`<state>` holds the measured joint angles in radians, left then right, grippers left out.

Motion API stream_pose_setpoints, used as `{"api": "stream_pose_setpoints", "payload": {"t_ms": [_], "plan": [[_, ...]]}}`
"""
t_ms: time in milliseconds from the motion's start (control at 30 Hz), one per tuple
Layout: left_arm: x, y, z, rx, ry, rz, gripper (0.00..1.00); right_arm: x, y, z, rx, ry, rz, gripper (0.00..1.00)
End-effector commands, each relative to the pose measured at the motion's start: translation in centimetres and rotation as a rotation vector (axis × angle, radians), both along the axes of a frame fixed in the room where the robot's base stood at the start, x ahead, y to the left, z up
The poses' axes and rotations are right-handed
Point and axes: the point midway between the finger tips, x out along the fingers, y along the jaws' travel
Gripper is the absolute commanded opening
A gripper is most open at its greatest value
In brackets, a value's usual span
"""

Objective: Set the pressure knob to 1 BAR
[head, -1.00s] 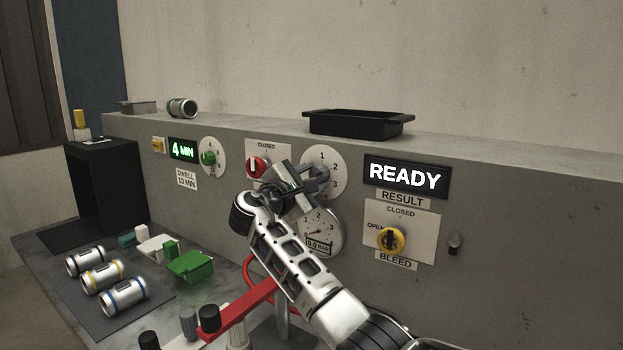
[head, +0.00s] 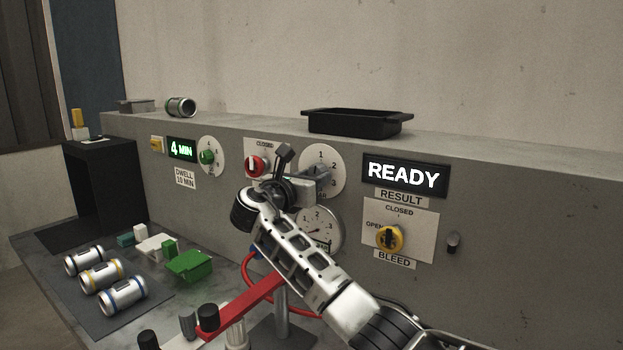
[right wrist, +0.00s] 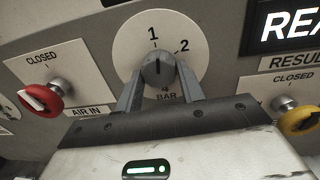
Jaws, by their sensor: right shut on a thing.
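The pressure dial (head: 322,158) is a white disc with numbers on the grey panel. In the right wrist view the dial (right wrist: 130,50) shows 1 at the top, 2 to its right, and 4 and BAR below. My right gripper (right wrist: 158,82) is shut on the knob, one finger at each side. In the head view my right gripper (head: 312,180) covers much of the knob and the dial's lower left. My left gripper is out of view.
Below the dial is a pressure gauge (head: 320,228), partly hidden by my arm. The red AIR IN knob (head: 254,167) is close on the left. On the right are the READY display (head: 404,174) and yellow BLEED knob (head: 389,237). A black tray (head: 355,122) sits on the ledge.

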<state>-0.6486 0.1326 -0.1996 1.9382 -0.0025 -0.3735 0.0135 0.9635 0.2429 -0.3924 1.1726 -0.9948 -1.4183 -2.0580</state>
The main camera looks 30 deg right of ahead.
Motion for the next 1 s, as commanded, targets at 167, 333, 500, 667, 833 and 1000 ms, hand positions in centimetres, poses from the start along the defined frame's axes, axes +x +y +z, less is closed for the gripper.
{"api": "stream_pose_setpoints", "payload": {"t_ms": [167,333,500,667,833,1000], "plan": [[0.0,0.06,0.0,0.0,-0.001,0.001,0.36,-0.03,0.05,-0.17,-0.035,0.091,0.001,0.16],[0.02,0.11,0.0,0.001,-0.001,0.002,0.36,-0.04,0.06,-0.17,-0.056,0.142,0.0,0.16],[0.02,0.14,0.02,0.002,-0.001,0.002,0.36,-0.05,0.06,-0.2,-0.064,0.165,0.001,0.16],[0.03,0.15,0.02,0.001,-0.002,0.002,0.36,-0.06,0.06,-0.22,-0.067,0.172,0.001,0.16],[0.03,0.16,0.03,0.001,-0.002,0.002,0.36,-0.06,0.06,-0.24,-0.067,0.172,0.001,0.16],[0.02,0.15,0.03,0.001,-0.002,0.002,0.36,-0.06,0.05,-0.24,-0.066,0.171,0.0,0.6]]}}
